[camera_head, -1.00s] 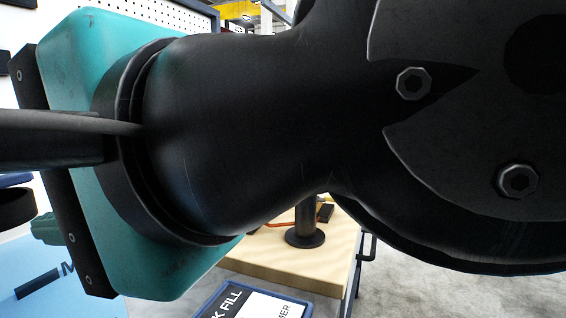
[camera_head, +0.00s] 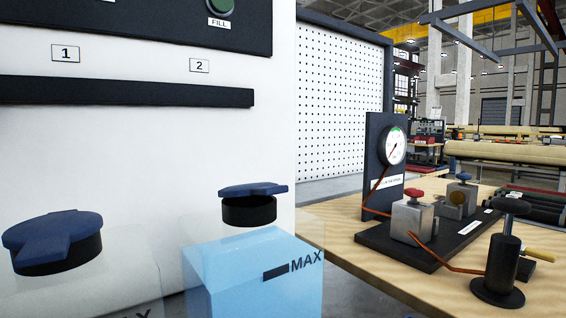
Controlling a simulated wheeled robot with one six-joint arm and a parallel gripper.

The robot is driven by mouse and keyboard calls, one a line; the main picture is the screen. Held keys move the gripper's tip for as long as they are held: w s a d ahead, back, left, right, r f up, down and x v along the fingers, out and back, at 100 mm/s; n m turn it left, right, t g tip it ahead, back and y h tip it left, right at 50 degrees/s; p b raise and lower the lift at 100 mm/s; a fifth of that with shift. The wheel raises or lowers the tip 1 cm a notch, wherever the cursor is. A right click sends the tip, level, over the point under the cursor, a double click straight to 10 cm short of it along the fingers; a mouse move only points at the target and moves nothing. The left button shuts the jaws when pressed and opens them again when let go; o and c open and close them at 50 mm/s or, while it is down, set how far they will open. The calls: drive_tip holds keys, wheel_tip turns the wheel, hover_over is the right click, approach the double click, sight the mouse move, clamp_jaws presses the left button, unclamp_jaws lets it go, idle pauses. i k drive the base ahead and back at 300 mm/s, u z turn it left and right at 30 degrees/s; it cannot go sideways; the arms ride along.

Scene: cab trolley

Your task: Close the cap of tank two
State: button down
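Tank two (camera_head: 250,275) stands below the label 2 (camera_head: 199,65) and holds light blue liquid up to about its MAX mark (camera_head: 290,266). Its flat dark blue cap (camera_head: 253,189) lies over the black neck (camera_head: 249,212), seen almost edge-on and slightly tilted. I cannot tell for sure whether the cap is fully seated on the neck. My gripper is not in view.
Tank one's blue cap (camera_head: 52,240) is on its neck at the lower left. A black bar (camera_head: 120,92) juts from the white panel above the tanks. At right, a wooden bench (camera_head: 385,275) holds a gauge (camera_head: 394,146), valve blocks and a black post (camera_head: 499,265).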

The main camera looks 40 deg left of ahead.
sight(260, 189)
drive_tip(key=k, duration=0.95)
drive_tip(key=z, duration=0.75)
drive_tip(key=i, duration=1)
drive_tip(key=u, duration=2)
